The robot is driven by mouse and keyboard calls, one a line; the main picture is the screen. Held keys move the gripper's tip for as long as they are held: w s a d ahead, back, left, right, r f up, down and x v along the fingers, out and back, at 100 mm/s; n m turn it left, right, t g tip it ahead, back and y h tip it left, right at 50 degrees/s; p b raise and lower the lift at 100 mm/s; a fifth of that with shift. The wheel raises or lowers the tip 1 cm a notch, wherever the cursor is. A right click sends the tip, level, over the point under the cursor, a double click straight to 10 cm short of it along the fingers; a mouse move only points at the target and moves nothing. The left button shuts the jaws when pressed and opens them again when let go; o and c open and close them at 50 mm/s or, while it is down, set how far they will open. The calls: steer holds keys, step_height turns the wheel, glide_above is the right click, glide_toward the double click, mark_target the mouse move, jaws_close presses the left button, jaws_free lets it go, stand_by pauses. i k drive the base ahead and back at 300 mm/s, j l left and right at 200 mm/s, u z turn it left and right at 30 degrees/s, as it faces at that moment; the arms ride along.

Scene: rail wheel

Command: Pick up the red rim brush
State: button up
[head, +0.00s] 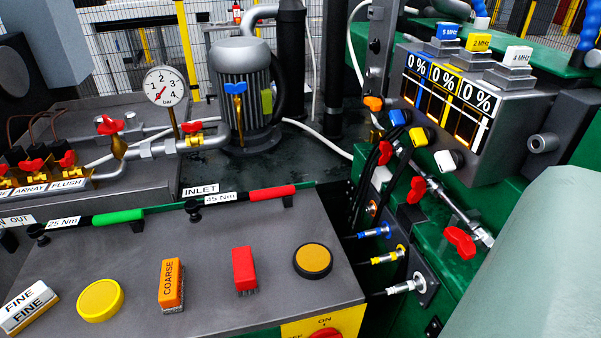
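The red rim brush (244,268) stands on the grey bench top (210,300), right of the middle of that top. It has a red block body above short dark bristles that point down onto the surface. Nothing covers it. It stands apart from the orange COARSE brush (171,284) on its left and a round orange-yellow pad (313,260) with a dark rim on its right. My gripper is not in view.
Green (118,216) and red (272,193) handled torque wrenches lie along the back edge. A red knob (325,333) is at the front. A control box (455,110) stands right. A pale rounded shape fills the lower right.

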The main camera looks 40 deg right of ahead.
mark_target(246, 283)
steer(key=k+l+z, duration=0.1)
steer(key=z, duration=0.15)
steer(key=k+l+z, duration=0.25)
steer(key=i+u, duration=0.1)
steer(key=u, duration=1.1)
steer(key=z, duration=1.2)
steer(key=i+l+z, duration=0.1)
steer(key=z, duration=0.35)
